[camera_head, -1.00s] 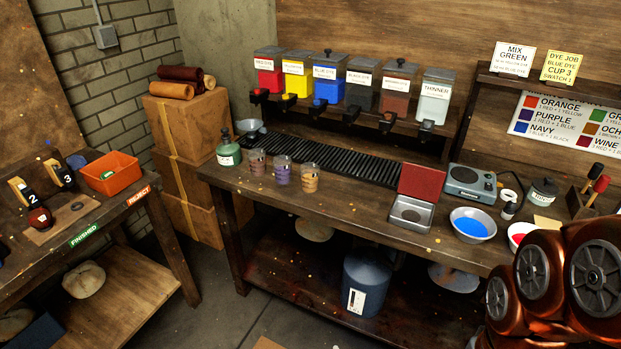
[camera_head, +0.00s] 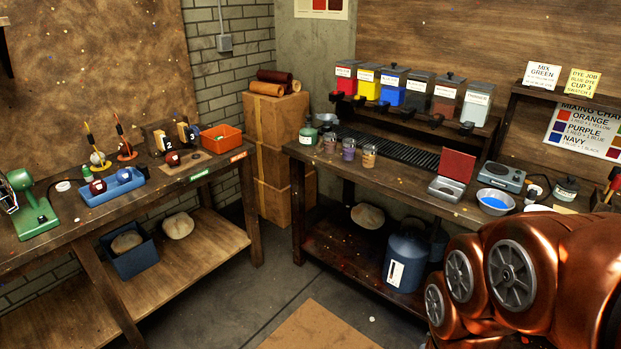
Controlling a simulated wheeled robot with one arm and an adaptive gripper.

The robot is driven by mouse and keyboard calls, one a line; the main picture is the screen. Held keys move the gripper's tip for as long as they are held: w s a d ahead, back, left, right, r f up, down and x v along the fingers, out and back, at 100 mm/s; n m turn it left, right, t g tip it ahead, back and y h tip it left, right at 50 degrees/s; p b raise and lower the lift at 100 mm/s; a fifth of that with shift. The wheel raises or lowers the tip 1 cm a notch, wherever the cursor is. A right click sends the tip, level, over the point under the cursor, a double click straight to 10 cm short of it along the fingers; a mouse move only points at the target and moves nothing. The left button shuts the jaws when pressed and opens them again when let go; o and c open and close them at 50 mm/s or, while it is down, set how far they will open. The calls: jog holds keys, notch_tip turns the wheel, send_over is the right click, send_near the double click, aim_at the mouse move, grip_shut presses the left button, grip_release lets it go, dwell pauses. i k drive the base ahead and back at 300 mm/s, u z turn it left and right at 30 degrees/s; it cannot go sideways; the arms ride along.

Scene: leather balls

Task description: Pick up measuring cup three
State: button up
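Three small measuring cups stand upright in a row on the dye bench, near its front left edge. The left cup (camera_head: 330,142) looks greyish, the middle cup (camera_head: 348,149) has purple marks, and the right cup (camera_head: 369,155) has orange-brown marks. Their numbers are too small to read, so I cannot tell which one is cup three. My gripper is not in view. Only the copper links of my arm show at the lower right, apart from the cups.
The left workbench (camera_head: 60,229) holds an orange bin (camera_head: 221,138). Floor between benches is open.

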aim_at(370, 153)
jog(key=u, duration=1.4)
jog(key=i, duration=1.45)
jog(key=z, duration=0.9)
jog(key=i, duration=0.8)
jog(key=z, duration=1.15)
jog(key=i, duration=0.65)
